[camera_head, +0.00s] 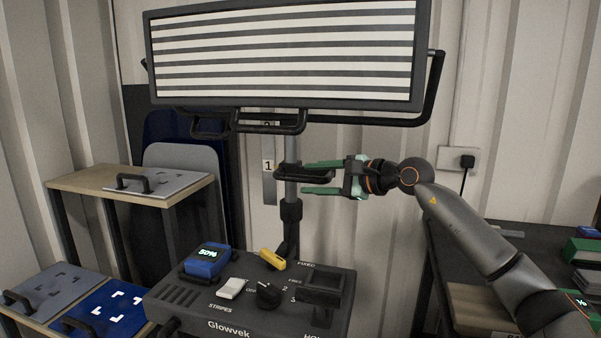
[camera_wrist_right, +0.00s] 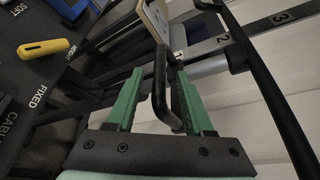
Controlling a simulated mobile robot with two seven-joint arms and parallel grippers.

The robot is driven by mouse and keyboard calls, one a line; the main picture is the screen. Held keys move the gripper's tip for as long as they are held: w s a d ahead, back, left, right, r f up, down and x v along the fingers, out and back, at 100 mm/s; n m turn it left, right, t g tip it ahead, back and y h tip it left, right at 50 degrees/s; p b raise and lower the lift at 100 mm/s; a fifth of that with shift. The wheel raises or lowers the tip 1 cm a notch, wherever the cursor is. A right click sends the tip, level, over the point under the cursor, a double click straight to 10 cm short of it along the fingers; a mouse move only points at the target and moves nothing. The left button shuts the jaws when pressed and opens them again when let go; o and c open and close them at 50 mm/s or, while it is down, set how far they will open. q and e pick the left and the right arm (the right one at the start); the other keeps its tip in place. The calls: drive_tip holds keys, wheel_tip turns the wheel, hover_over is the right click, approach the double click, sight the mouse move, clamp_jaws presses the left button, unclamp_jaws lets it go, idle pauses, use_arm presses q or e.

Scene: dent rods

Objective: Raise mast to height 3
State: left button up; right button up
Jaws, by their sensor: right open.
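The grey mast (camera_head: 292,150) stands upright behind the control unit and carries the striped light panel (camera_head: 290,52). A pale strip with a mark 1 (camera_head: 268,166) is beside it; marks 2 (camera_wrist_right: 232,40) and 3 (camera_wrist_right: 281,17) show in the right wrist view. A black loop handle (camera_head: 305,175) sits on the mast near mark 1. My right gripper (camera_head: 304,178) is open, with its green fingers above and below this handle. In the wrist view the handle's bar (camera_wrist_right: 159,88) lies between the fingers; contact cannot be told. My left gripper is out of view.
The Glowvek control unit (camera_head: 190,318) has a yellow lever (camera_head: 272,259), a white switch (camera_head: 231,288), a black knob (camera_head: 268,294) and a blue battery reading 50% (camera_head: 207,261). Wooden shelves with handled plates stand left. A dark bench (camera_head: 510,240) stands right.

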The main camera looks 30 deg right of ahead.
sight(305, 171)
drive_tip(key=shift+x, duration=1.95)
clamp_jaws()
